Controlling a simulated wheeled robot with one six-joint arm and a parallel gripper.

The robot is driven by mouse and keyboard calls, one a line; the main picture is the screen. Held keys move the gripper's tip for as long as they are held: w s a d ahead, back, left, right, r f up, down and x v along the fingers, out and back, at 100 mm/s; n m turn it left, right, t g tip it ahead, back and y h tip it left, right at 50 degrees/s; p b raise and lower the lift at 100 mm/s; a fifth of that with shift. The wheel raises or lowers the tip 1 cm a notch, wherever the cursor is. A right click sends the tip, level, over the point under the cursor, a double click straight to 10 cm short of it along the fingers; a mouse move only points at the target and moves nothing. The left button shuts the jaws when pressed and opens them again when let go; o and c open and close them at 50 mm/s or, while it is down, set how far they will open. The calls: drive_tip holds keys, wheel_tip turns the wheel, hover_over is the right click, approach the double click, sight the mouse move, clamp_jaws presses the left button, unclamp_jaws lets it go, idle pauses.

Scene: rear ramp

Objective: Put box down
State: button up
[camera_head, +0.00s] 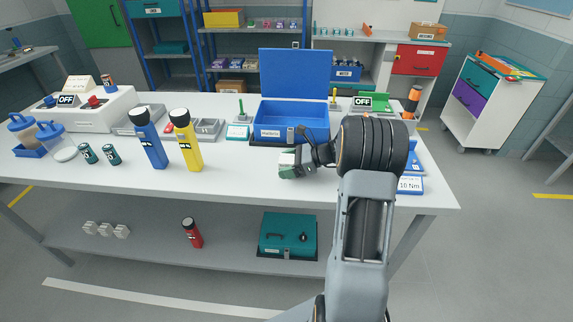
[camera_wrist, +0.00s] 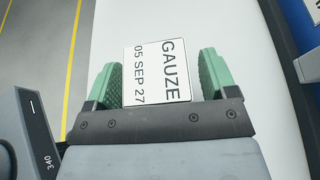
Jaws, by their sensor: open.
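A white box (camera_wrist: 158,72) labelled "GAUZE 05 SEP 27" lies between the green fingers of my gripper (camera_wrist: 156,76) in the wrist view. The fingers stand open on both sides of it, with a narrow gap visible on the right. The box appears to rest on the white tabletop. In the head view my gripper (camera_head: 291,164) is low over the table (camera_head: 240,180), just in front of an open blue case (camera_head: 291,119). The box is mostly hidden by the fingers there.
A yellow flashlight (camera_head: 187,145) and a blue flashlight (camera_head: 149,143) stand left of my gripper. A blue tray marked 10 Nm (camera_head: 411,185) is at the right. The tabletop in front of my gripper is clear. A teal case (camera_head: 288,236) sits on the lower shelf.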

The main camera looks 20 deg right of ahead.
drive_tip(key=shift+r, duration=0.2)
drive_tip(key=v, duration=1.1)
drive_tip(key=shift+s+d, duration=0.1)
drive_tip(key=shift+s, duration=0.05)
drive_tip(key=shift+s+a+r, duration=0.15)
drive_tip(key=shift+a+r, duration=0.05)
drive_tip(key=shift+a, duration=0.05)
drive_tip(key=a+n, duration=0.1)
drive_tip(key=a, duration=0.1)
drive_tip(key=s+a+n+g+h, duration=0.1)
drive_tip(key=a+n+g, duration=0.1)
drive_tip(key=a, duration=0.1)
drive_tip(key=shift+s+a+r+n+h, duration=0.3)
drive_tip(key=shift+r+n, duration=0.1)
drive_tip(key=s+a+n+g+h, duration=0.1)
drive_tip(key=s+a+n+h, duration=0.9)
drive_tip(key=n, duration=1)
drive_tip(key=shift+s+a+f, duration=0.4)
drive_tip(key=shift+s+a, duration=1.45)
drive_tip(key=shift+s, duration=0.8)
